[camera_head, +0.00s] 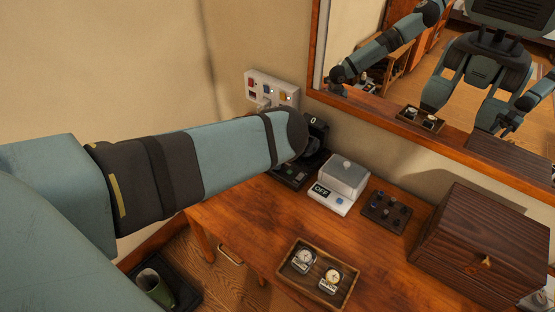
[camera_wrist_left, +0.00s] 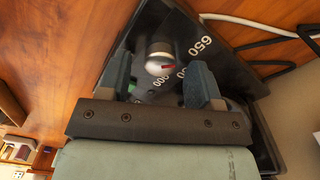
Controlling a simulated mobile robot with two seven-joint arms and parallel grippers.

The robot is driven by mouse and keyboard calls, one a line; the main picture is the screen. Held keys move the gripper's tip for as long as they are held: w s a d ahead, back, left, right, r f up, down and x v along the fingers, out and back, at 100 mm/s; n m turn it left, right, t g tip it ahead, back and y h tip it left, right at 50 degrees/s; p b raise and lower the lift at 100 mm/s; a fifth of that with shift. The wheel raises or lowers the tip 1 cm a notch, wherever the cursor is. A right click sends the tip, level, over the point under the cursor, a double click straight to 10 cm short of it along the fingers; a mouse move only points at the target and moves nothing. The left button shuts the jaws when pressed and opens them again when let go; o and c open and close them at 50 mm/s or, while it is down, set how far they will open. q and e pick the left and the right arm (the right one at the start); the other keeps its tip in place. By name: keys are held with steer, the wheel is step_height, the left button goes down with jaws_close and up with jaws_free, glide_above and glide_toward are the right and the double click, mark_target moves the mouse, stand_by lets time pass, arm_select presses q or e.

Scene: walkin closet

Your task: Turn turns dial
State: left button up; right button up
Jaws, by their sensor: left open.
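The dial (camera_wrist_left: 158,50) is a round silver knob with a red pointer mark, set on a black panel (camera_wrist_left: 228,52) with white numbers; "650" is legible. In the left wrist view my left gripper (camera_wrist_left: 161,75) is open, with one finger on each side of the dial. Whether the fingers touch it, I cannot tell. In the head view my left arm reaches over the black device (camera_head: 319,132) at the back of the desk, and its end hides the dial and gripper. My right gripper is not directly in view.
A white-based box (camera_head: 335,187) labelled "OFF" stands right of the device, beside a small dark board (camera_head: 386,211). A watch tray (camera_head: 289,279) lies in front, and a wooden box (camera_head: 480,235) stands at the right. A wall outlet (camera_head: 271,87) and mirror (camera_head: 400,62) are behind.

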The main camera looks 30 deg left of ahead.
arm_select(q)
steer(key=shift+f, duration=0.35)
steer(key=c, duration=0.9)
arm_select(e)
steer(key=shift+r, duration=0.1)
arm_select(q)
steer(key=shift+c, duration=0.2)
